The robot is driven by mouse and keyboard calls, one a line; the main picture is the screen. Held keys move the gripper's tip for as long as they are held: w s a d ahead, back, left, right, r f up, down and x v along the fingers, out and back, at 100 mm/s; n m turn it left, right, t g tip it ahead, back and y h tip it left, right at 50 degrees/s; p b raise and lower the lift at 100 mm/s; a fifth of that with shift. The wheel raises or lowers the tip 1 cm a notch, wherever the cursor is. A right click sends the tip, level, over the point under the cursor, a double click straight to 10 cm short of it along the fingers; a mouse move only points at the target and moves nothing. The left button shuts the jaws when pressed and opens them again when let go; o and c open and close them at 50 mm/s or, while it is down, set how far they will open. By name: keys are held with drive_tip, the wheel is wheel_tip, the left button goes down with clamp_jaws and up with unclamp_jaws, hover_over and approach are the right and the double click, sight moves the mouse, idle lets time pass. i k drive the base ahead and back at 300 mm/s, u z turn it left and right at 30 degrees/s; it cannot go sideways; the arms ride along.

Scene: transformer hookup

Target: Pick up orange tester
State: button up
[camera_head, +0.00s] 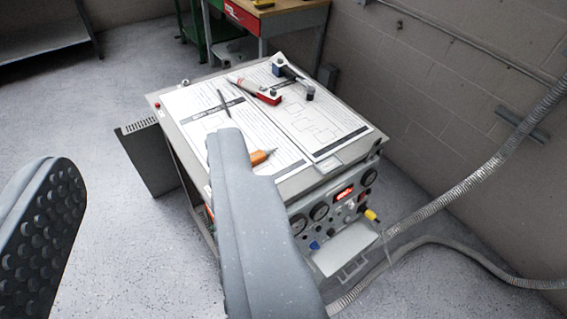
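The orange tester (262,156) lies on the papers on top of the grey test cabinet, near its front edge. Only its orange end and dark tip show; the rest is hidden behind the right finger of my gripper (146,150). The gripper is open, its two fingers wide apart with nothing between them. The right finger overlaps the cabinet's front in the picture, and the left finger is over the floor at the left. I cannot tell how far the fingers are from the tester.
The front panel has gauges and a yellow plug (371,215). A ribbed conduit (480,172) runs at right. Floor is clear at left.

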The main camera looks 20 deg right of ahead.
sight(257, 157)
drive_tip(key=z, duration=0.15)
drive_tip(key=i, duration=1)
drive_tip(key=u, duration=0.05)
